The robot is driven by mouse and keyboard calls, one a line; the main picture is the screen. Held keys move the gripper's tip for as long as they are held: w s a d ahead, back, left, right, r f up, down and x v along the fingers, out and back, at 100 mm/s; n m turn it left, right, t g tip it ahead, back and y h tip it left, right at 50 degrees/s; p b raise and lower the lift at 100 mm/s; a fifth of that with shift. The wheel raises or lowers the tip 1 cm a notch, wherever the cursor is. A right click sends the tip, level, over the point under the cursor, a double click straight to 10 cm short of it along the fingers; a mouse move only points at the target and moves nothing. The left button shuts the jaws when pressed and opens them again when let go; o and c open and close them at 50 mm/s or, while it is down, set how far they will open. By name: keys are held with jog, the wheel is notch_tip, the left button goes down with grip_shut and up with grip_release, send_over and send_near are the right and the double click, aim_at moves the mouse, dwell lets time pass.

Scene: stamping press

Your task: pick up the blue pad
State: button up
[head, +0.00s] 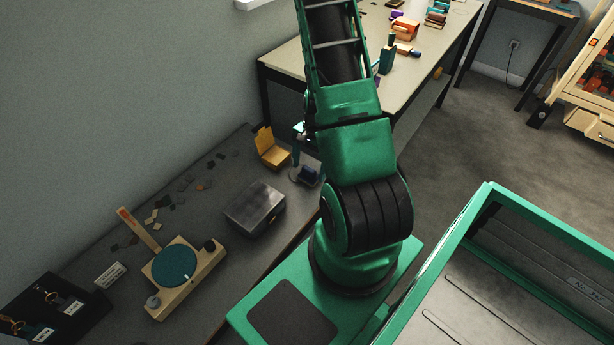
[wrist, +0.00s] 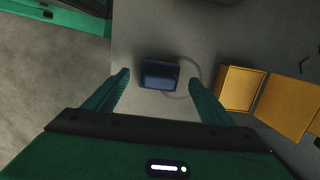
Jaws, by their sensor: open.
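The blue pad (wrist: 159,75) is a small dark blue block on the grey table top. In the wrist view it lies between and just beyond the two fingertips of my gripper (wrist: 160,78). The fingers are spread apart, with a gap on each side of the pad, and nothing is held. In the head view a small dark blue block (head: 309,174) sits on the right end of the dark table, near my arm. My arm covers part of that area, and the gripper is mostly hidden there.
An open yellow box (wrist: 240,88) stands right of the pad; it also shows in the head view (head: 270,150). A thin cable or ring curves beside the pad.

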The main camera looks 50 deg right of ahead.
aim_at(307, 171)
jog(key=shift+a+f, duration=0.1)
jog(key=shift+f, duration=0.8)
jog(key=c, duration=1.3)
jog(key=shift+o, duration=0.2)
jog(key=shift+r, duration=0.15)
jog(key=shift+r, duration=0.4)
jog(key=r, duration=0.3)
jog(key=shift+a+r, duration=0.3)
jog(key=s+a+r, duration=0.4)
jog(key=a+r, duration=0.2)
jog(key=a, duration=0.4)
jog(key=shift+s+r, duration=0.15)
jog(key=shift+r, duration=0.05)
jog(key=shift+a, duration=0.1)
jog(key=shift+o, duration=1)
